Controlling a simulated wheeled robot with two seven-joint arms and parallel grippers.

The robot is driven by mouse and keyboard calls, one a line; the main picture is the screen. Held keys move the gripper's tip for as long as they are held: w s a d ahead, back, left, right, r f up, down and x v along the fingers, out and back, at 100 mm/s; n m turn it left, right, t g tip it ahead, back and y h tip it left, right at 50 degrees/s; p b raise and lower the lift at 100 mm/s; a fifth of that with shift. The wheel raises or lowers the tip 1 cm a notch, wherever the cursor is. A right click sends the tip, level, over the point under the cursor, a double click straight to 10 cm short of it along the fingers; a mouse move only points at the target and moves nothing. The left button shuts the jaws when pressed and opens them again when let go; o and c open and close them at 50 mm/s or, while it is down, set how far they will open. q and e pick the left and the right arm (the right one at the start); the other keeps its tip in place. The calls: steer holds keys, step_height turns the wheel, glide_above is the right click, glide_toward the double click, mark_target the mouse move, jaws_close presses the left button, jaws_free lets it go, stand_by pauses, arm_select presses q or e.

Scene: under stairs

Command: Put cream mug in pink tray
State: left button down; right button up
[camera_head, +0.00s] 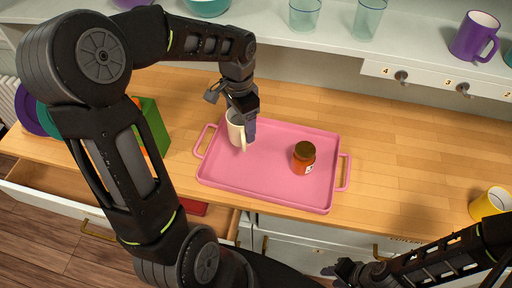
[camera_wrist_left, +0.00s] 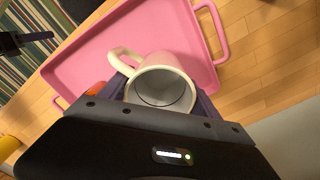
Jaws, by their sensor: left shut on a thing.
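The cream mug (camera_head: 235,129) is upright at the left end of the pink tray (camera_head: 262,184), inside its rim. My left gripper (camera_head: 243,116) is shut on the mug from above. In the left wrist view the mug (camera_wrist_left: 161,88) sits between the fingers, its open mouth towards the camera, with the pink tray (camera_wrist_left: 88,61) behind it. I cannot tell whether the mug's base touches the tray. My right gripper (camera_head: 343,270) is at the bottom of the head view, away from the tray; its fingers are too small and dark to read.
A jar with a brown lid (camera_head: 304,157) stands on the tray's right half. A yellow mug (camera_head: 489,204) is at the counter's right. A green box (camera_head: 152,127) and plates (camera_head: 33,112) are at the left. An open drawer (camera_head: 50,191) juts out front left.

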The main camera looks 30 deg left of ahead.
arm_select(q)
step_height(320, 180, down, 4)
steer(key=b, duration=0.2)
steer(key=shift+b, duration=0.35)
steer(key=shift+f, duration=0.15)
steer(key=shift+f+b, duration=1.45)
steer(key=shift+f, duration=0.35)
steer(key=shift+f, duration=0.15)
steer(key=shift+c, duration=0.7)
jaws_free()
